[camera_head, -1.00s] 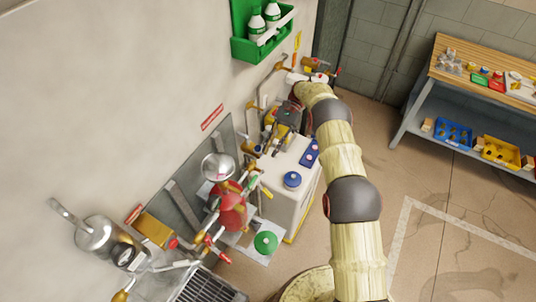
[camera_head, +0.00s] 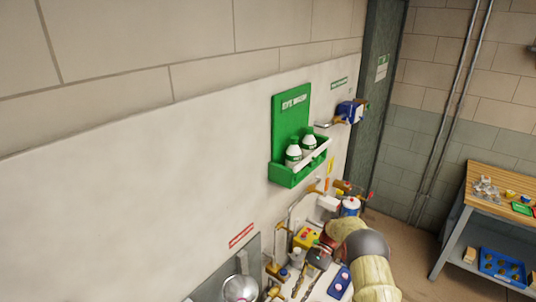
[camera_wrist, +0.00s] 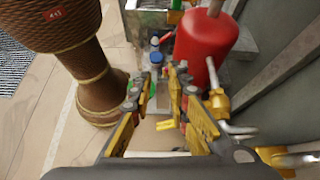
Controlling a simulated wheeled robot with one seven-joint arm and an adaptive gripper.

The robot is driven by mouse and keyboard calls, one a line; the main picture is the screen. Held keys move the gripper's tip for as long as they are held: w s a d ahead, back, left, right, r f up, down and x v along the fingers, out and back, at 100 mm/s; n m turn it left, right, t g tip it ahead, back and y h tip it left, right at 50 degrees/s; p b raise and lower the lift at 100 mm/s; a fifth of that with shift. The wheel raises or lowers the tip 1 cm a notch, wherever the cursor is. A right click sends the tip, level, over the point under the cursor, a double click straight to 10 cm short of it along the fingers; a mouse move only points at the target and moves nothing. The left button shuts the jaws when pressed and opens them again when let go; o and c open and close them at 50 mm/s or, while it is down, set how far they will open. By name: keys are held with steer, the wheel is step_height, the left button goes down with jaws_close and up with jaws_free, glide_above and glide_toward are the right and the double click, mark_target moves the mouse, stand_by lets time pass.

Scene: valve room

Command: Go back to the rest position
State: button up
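My gripper (camera_head: 311,272) is at the bottom of the head view, at the end of my arm, above the white bench top beside the wall. In the wrist view its two yellow and dark fingers (camera_wrist: 161,88) are spread apart with nothing between them. The gripper is open and empty. No rest position is marked in the frames.
A red tank (camera_wrist: 205,45) stands close to the right finger in the wrist view. A green wall rack (camera_head: 291,172) holds white bottles (camera_head: 293,153). A yellow box (camera_head: 306,238) sits near my gripper. A wooden workbench (camera_head: 497,177) stands at right, with open floor before it.

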steer(key=s+d+r+n+t+h+b, duration=0.2)
steer(key=s+d+r+t+h+b, duration=0.1)
steer(key=s+r, duration=0.35)
steer(key=s+d+r+n+t+h+b, duration=0.2)
steer(key=s+d+r+t+h+b, duration=0.15)
steer(key=s+r, duration=0.35)
steer(key=s+r+n+t+b, duration=0.1)
steer(key=s+r+t+b, duration=0.2)
steer(key=s, duration=0.5)
steer(key=s+r+n+t+b, duration=0.1)
steer(key=s+r+t+b, duration=0.3)
steer(key=s+b, duration=0.3)
steer(key=s+t, duration=0.1)
steer(key=s, duration=0.1)
steer(key=shift+s+d+r+n+h+b, duration=0.15)
steer(key=shift+s+r+n+h+b, duration=0.15)
steer(key=shift+h+b, duration=0.05)
